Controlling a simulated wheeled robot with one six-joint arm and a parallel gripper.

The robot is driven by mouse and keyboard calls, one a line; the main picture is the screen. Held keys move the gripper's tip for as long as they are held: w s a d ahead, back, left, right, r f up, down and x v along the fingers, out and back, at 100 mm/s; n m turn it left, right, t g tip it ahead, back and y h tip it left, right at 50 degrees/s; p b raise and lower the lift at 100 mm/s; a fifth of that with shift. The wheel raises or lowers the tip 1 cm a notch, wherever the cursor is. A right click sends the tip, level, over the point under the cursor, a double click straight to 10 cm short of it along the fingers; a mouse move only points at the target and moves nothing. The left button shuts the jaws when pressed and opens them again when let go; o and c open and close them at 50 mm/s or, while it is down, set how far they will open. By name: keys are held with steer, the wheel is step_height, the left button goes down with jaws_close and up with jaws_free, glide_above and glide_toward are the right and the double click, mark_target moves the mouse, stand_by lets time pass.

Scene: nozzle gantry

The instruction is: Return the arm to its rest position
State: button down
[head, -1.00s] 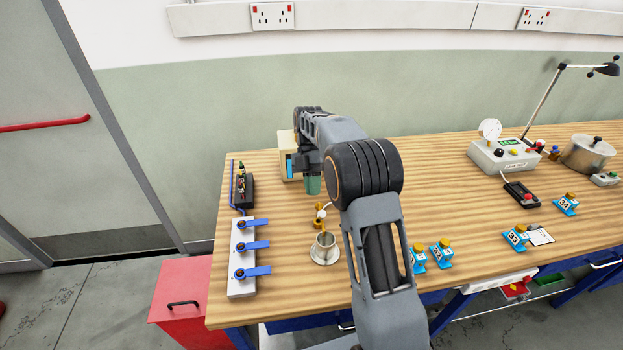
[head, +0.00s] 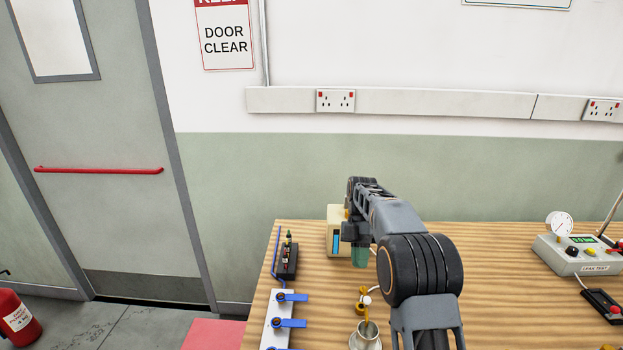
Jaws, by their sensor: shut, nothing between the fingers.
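My arm rises from the lower right of the head view, bends at a large dark joint and reaches up and left over the bench. My gripper (head: 354,235) is at its far end, small and dark, beside a cream box (head: 335,232) with a blue front. It is shut, though its fingertips are hard to make out. A green translucent piece (head: 360,257) shows just below it; I cannot tell whether they touch.
The wooden bench (head: 500,265) has a metal cup (head: 366,336) and a brass fitting (head: 361,305) near my arm. Blue-handled valves (head: 289,322) and a black block (head: 288,262) stand at left. A leak test unit (head: 580,256) with a gauge is at right.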

steer(key=s+r+m+t+h, duration=0.1)
steer(key=s+m+t, duration=1)
steer(key=s+m, duration=0.9)
steer(key=shift+s+m+t, duration=0.2)
steer(key=shift+m+t, duration=0.1)
steer(key=shift+m, duration=2.1)
